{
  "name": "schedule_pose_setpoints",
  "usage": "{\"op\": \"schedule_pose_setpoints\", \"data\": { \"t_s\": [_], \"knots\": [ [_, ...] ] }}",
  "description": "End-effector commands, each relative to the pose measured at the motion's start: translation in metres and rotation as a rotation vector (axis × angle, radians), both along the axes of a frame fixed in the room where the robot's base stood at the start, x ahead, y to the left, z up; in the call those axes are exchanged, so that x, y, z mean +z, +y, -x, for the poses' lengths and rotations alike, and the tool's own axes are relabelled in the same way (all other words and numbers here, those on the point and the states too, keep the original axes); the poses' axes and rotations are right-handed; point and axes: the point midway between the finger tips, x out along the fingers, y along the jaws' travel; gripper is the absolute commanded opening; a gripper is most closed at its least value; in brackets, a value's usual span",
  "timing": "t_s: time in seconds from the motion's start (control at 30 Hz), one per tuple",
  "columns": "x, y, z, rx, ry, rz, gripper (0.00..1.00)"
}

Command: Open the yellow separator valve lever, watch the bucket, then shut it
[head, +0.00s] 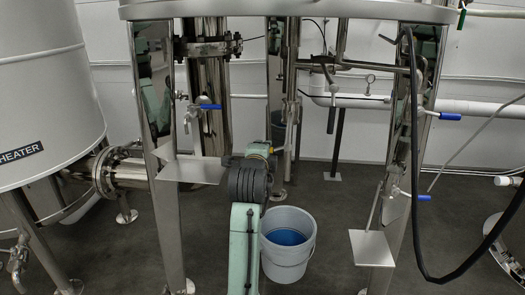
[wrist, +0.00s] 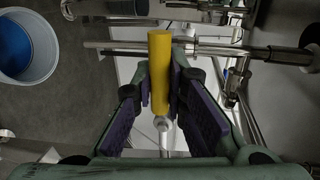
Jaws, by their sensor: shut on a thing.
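The yellow valve lever (wrist: 160,52) stands upright in the middle of the wrist view, across the line of a thin horizontal steel pipe (wrist: 220,50). My gripper (wrist: 162,88) has its two purple-padded fingers on either side of the lever's lower part, shut on it. In the head view my arm hides the gripper and the lever. The white bucket (head: 287,264) stands on the floor just right of my arm, with blue liquid inside. The bucket (wrist: 54,66) also shows at the upper left of the wrist view. No stream into it can be made out.
Steel legs of the tank stand (head: 156,150) rise left and right of my arm. Blue-handled valves (head: 208,107) and a hanging black hose (head: 415,200) are nearby. A heater tank (head: 40,100) stands at left. Dark floor (head: 340,215) is open right of the bucket.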

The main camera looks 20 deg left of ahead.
Motion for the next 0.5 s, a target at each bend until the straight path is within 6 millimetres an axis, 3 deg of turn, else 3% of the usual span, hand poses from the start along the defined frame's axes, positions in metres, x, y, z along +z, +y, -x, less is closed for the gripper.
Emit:
{"op": "schedule_pose_setpoints", "data": {
  "t_s": [0.2,0.23,0.5],
  "knots": [
    [0.0027,-0.0001,-0.0003,0.000,-0.005,-0.006,0.00],
    [0.0027,-0.0001,-0.0002,0.000,-0.005,-0.006,0.14],
    [0.0016,-0.0003,-0.0002,0.000,-0.003,-0.003,0.32]
  ]
}}
